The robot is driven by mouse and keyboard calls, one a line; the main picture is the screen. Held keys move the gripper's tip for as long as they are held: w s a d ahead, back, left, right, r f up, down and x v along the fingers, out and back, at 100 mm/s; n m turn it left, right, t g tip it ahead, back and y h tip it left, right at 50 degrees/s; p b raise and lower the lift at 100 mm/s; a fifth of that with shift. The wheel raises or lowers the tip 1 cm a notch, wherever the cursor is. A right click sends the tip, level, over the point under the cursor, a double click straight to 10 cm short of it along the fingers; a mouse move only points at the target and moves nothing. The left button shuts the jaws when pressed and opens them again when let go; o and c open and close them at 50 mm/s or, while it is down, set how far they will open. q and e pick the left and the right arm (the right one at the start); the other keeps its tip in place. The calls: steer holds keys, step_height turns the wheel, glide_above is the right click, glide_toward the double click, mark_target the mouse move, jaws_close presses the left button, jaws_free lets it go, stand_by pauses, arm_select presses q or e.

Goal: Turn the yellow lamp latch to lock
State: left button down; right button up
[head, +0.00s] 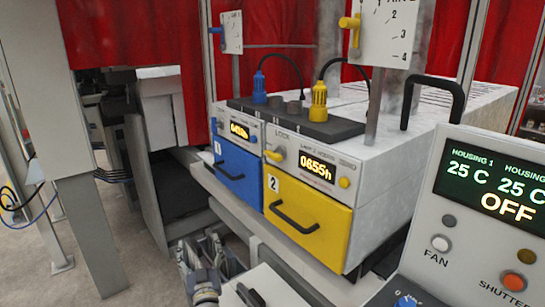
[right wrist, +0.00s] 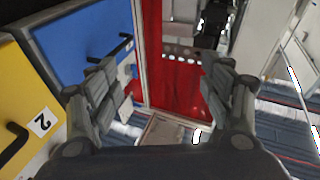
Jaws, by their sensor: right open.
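The yellow lamp latch (head: 275,155) is a small yellow knob on a round grey mount, next to the word LOCK. It sits on the front panel above the yellow drawer (head: 305,222) marked 2, left of the 0655h display (head: 317,168). My right gripper (head: 203,252) is low in front of the drawers, below and left of the latch and apart from it. In the right wrist view the same gripper (right wrist: 158,85) has its fingers spread with nothing between them. The latch does not show in that view. My left gripper is not in view.
The blue drawer (head: 238,172) with a black handle is left of the yellow one. Yellow (head: 319,102) and blue (head: 259,88) cable plugs stand on top. A yellow lever (head: 350,22) is on the numbered plate. The control panel (head: 490,215) reading OFF stands at the right.

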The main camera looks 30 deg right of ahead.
steer(key=w+d+r+m+g+h, duration=0.1)
steer(key=d+r+m+g+h, duration=0.3)
steer(key=r, duration=0.4)
steer(key=d+r+m+g+h, duration=0.1)
steer(key=d+r+m+h, duration=0.3)
steer(key=r+h, duration=0.3)
steer(key=m+g+h+p, duration=0.1)
steer(key=m+g, duration=0.5)
steer(key=g, duration=0.7)
glide_toward(270, 157)
steer(key=d+p, duration=0.1)
steer(key=d, duration=0.2)
steer(key=d+p, duration=0.1)
steer(key=d, duration=0.2)
steer(key=w+d+p, duration=0.1)
steer(key=d+p, duration=0.1)
steer(key=d, duration=0.2)
steer(key=shift+d+f, duration=0.15)
steer(key=shift+d, duration=0.35)
steer(key=c, duration=1.1)
